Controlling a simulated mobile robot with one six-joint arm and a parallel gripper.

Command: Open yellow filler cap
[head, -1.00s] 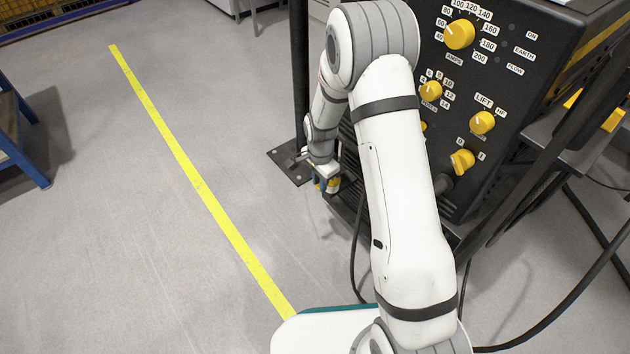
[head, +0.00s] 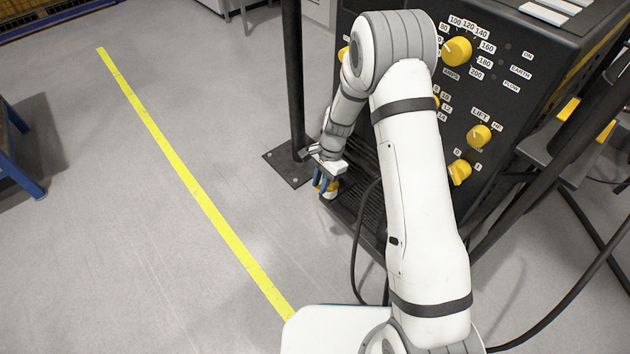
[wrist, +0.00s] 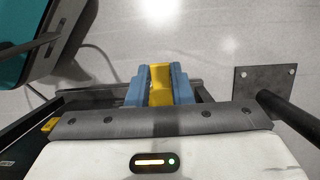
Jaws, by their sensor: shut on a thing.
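The yellow filler cap (wrist: 160,85) shows in the wrist view between the two blue fingers of my gripper (wrist: 160,92). The fingers are shut on it, one on each side. In the head view my gripper (head: 326,184) is low beside the front of the black machine (head: 395,205). A bit of yellow shows at the fingers there, with a white part just under it. What lies beneath the cap is hidden in the wrist view.
A black post (head: 292,80) on a bolted floor plate (head: 290,168) stands just left of my gripper. Yellow knobs (head: 457,51) cover the machine's panel. A black cable (head: 357,250) hangs near the arm. The floor left of the yellow line (head: 190,185) is mostly clear.

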